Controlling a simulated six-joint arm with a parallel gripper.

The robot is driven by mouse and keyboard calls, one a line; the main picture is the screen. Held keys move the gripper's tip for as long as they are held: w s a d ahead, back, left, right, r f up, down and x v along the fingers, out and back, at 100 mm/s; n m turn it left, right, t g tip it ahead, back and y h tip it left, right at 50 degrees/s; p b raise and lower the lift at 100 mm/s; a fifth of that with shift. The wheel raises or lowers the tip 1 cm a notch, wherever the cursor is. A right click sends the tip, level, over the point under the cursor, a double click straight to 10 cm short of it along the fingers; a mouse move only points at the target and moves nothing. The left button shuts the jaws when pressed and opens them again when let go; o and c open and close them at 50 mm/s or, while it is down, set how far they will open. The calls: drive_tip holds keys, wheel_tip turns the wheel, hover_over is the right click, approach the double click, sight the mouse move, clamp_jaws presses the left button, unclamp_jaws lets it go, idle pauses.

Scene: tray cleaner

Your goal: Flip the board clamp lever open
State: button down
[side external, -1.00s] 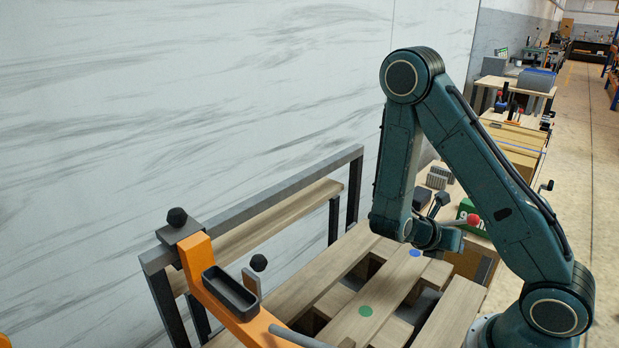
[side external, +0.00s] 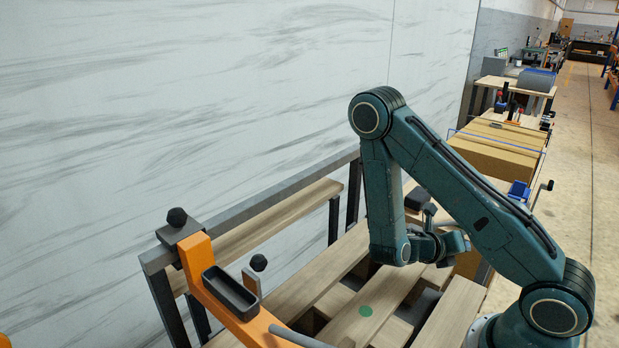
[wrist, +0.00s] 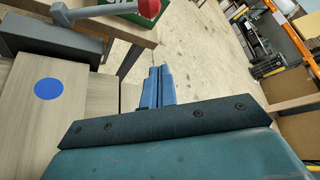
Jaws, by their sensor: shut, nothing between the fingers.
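A lever with a grey rod and a rounded red end (wrist: 148,8) shows at the top of the wrist view, cut off by the frame edge. Its red end is hidden behind my arm in the side view. My gripper (wrist: 158,86) is shut and empty, its blue fingers together. It is below and apart from the red end in the wrist view. In the side view my gripper (side external: 456,243) is low over the far right end of the slatted boards, partly hidden by my arm. Whether the clamp is open cannot be told.
A blue dot (wrist: 48,89) marks a board left of my gripper; a green dot (side external: 366,310) marks another. An orange bar (side external: 212,262) carries a dark tray (side external: 230,293) at the near left. A green block (wrist: 128,10) lies by the lever. Open floor (wrist: 215,60) shows beyond the gripper.

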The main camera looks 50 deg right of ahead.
sight(453, 223)
drive_tip(key=shift+d+f, duration=0.1)
drive_tip(key=shift+d, duration=0.05)
drive_tip(key=shift+x, duration=4.85)
drive_tip(key=shift+w+d+r, duration=0.2)
drive_tip(key=shift+w+r, duration=0.5)
drive_tip(key=shift+w+d+r, duration=0.15)
drive_tip(key=shift+w+r, duration=0.5)
drive_tip(key=shift+r, duration=0.1)
